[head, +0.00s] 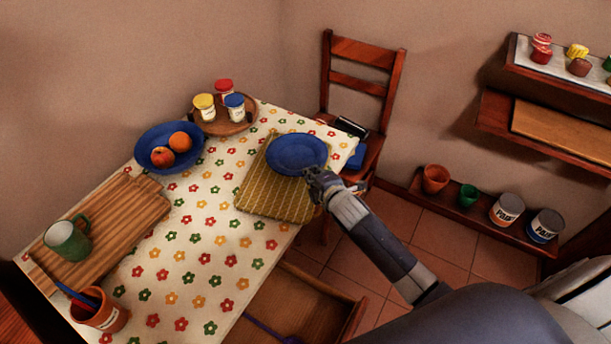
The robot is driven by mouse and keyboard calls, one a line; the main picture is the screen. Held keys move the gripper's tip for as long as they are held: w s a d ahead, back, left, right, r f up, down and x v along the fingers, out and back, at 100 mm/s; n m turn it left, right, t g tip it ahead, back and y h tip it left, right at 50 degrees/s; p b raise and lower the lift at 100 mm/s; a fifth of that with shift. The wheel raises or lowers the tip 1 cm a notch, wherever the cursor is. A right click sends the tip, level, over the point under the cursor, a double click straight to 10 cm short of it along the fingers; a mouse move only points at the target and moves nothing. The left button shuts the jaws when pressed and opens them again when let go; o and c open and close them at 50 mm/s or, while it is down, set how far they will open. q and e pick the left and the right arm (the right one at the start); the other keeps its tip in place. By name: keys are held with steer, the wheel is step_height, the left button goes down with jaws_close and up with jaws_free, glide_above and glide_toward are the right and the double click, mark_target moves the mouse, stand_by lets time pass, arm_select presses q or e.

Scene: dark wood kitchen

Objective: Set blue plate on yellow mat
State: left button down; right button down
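The blue plate (297,150) is at the far end of the yellow mat (272,199), covering part of it. I cannot tell whether the plate rests on the mat or is slightly above it. My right gripper (314,178) is at the plate's near right rim and appears to touch it. Its fingers are small and dark here, so I cannot tell whether they are shut on the rim. My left gripper is not in view.
On the flowered tablecloth (180,262) are a blue fruit bowl (191,157), a round tray with jars (212,128), a wooden board (135,218) with a green mug (68,241), and an orange pot (105,316). A drawer (296,318) stands open below. A chair (361,93) stands behind.

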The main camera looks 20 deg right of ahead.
mark_target(306, 185)
steer(key=w, duration=0.1)
steer(key=w+a, duration=0.1)
steer(key=shift+w+a+f, duration=0.1)
steer(key=shift+w+f, duration=0.1)
steer(key=shift+w, duration=0.1)
steer(key=shift+f, duration=1.65)
steer(key=c, duration=2.1)
jaws_free()
steer(key=shift+s, duration=0.1)
steer(key=v, duration=1.2)
